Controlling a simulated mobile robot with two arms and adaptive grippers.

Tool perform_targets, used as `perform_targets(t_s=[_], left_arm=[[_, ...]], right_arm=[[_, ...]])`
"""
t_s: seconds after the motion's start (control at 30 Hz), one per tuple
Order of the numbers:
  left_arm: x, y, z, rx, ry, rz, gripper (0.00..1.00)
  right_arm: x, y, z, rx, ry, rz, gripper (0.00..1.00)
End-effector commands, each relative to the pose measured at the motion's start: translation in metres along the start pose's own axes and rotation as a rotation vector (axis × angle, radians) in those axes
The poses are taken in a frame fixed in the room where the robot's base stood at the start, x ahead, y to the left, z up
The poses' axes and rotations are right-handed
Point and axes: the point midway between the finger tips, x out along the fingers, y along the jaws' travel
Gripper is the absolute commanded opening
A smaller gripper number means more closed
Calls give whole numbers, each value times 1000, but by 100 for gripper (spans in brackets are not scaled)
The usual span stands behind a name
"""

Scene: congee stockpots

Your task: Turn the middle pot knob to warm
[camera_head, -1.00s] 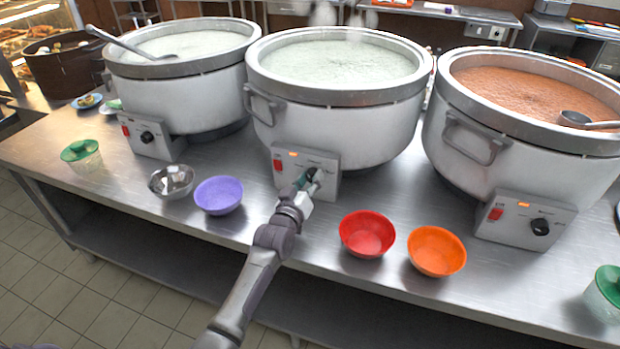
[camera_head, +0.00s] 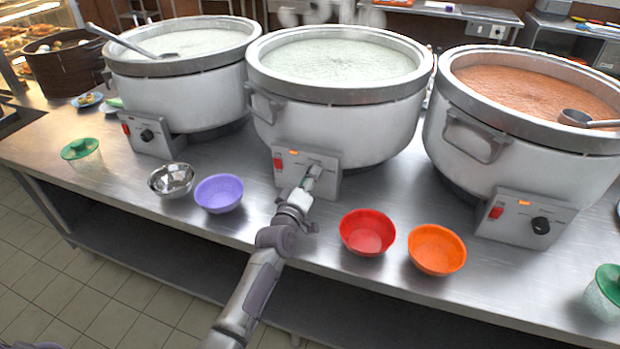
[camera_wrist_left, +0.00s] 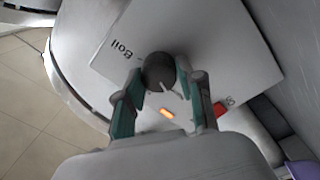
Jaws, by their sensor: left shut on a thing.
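The middle pot (camera_head: 350,130) is a large white cooker of pale congee with a steel rim. Its control box (camera_head: 293,160) has a red switch and an orange light. My left gripper (camera_head: 313,172) is at the right part of this box and hides the knob in the head view. In the left wrist view, the round black knob (camera_wrist_left: 159,70) sits between the two green-padded fingers of my left gripper (camera_wrist_left: 157,88), which is shut on it. A pale pointer line on the knob aims toward the lower right. A "Boil" marking shows beside the knob. My right gripper is out of view.
Similar pots stand at left (camera_head: 185,100) and right (camera_head: 515,160). A purple bowl (camera_head: 219,194) and a steel bowl (camera_head: 171,180) sit left of my arm; a red bowl (camera_head: 367,233) and an orange bowl (camera_head: 437,250) sit right of it.

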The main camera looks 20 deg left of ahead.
Motion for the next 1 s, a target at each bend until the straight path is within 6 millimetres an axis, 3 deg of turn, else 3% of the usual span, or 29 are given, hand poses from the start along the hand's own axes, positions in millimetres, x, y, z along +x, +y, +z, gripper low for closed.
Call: perform_targets(t_s=[0.4, 0.43, 0.57, 0.87, 1.0], left_arm=[[0, -1, 0, -11, 0, -1, 3], [0, -1, 0, -11, 0, -1, 40], [0, -1, 0, -10, 0, -1, 61], [0, 0, 0, -8, 0, -1, 63], [-10, -1, 1, -9, -1, -2, 63]], right_arm=[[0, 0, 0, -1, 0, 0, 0], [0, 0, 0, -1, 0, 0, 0], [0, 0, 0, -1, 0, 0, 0], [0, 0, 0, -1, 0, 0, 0], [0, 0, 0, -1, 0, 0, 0]])
